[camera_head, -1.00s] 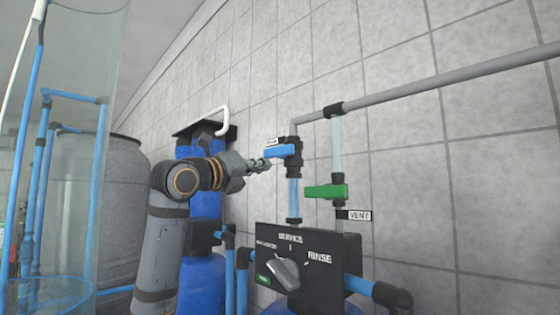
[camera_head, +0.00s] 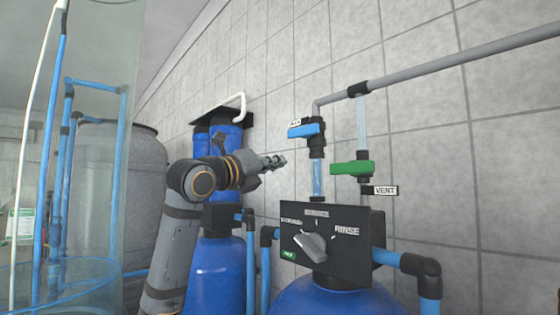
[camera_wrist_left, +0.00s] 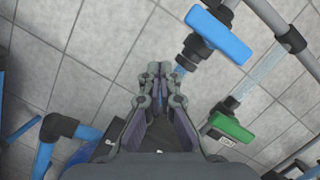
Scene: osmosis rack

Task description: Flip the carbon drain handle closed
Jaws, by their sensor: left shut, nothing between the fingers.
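A blue valve handle (camera_head: 306,130) sits crosswise on the upright pipe at centre right; its small label is too blurred to read, so I cannot confirm it is the carbon drain handle. It shows large at the top of the left wrist view (camera_wrist_left: 220,35). My left gripper (camera_head: 280,160) is shut and empty, left of and below this handle, apart from it. Its closed fingertips also show in the left wrist view (camera_wrist_left: 160,72). A green handle (camera_head: 352,168) lies crosswise beside the VENT label (camera_head: 384,190), and also shows in the wrist view (camera_wrist_left: 231,128). My right gripper is out of view.
A black control panel (camera_head: 370,238) with a grey selector knob (camera_head: 311,247) stands below the valves. A grey pipe (camera_head: 450,62) runs along the tiled wall. Blue filter housings (camera_head: 228,135) stand behind my left arm. A clear cylinder (camera_head: 110,60) is at the left.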

